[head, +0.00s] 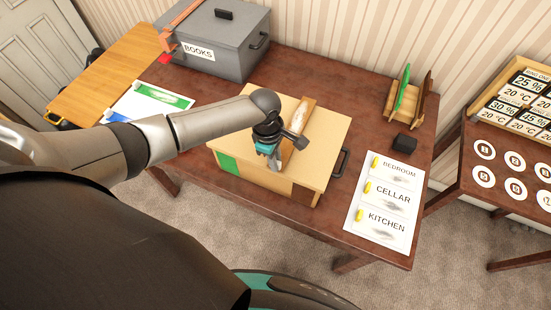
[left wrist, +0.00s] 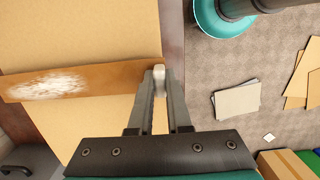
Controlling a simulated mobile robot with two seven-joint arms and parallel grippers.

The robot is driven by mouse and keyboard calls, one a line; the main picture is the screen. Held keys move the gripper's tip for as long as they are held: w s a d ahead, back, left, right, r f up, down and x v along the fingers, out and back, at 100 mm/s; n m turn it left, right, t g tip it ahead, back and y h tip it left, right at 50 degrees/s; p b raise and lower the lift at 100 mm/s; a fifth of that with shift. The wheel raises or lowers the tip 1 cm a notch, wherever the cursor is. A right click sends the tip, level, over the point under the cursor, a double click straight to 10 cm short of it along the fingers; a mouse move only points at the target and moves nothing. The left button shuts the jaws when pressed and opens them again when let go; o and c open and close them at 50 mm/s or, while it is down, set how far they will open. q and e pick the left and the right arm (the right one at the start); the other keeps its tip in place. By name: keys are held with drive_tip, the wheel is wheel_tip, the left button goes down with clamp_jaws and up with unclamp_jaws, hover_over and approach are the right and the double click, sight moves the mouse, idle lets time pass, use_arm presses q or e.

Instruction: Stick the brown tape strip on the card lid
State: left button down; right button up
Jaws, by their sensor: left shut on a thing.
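The card lid (head: 322,138) is the tan top of a box on the dark red table. The brown tape strip (head: 303,115) lies across it from the back edge toward the front, with a whitish smear on it. The strip also shows in the left wrist view (left wrist: 112,76), running up to my fingers. My right gripper is not in view.
A grey BOOKS box (head: 225,60) stands at the back left. A label sheet (head: 383,205), a small black block (head: 404,142) and a wooden rack (head: 408,98) are on the right. Card pieces (left wrist: 237,100) lie on the floor.

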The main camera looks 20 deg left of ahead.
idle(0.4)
use_arm(q)
drive_tip(key=shift+p, duration=0.5)
drive_tip(key=shift+p, duration=0.45)
drive_tip(key=shift+f+b, duration=0.45)
drive_tip(key=shift+f, duration=0.35)
idle(0.4)
drive_tip(key=c, duration=0.8)
unclamp_jaws()
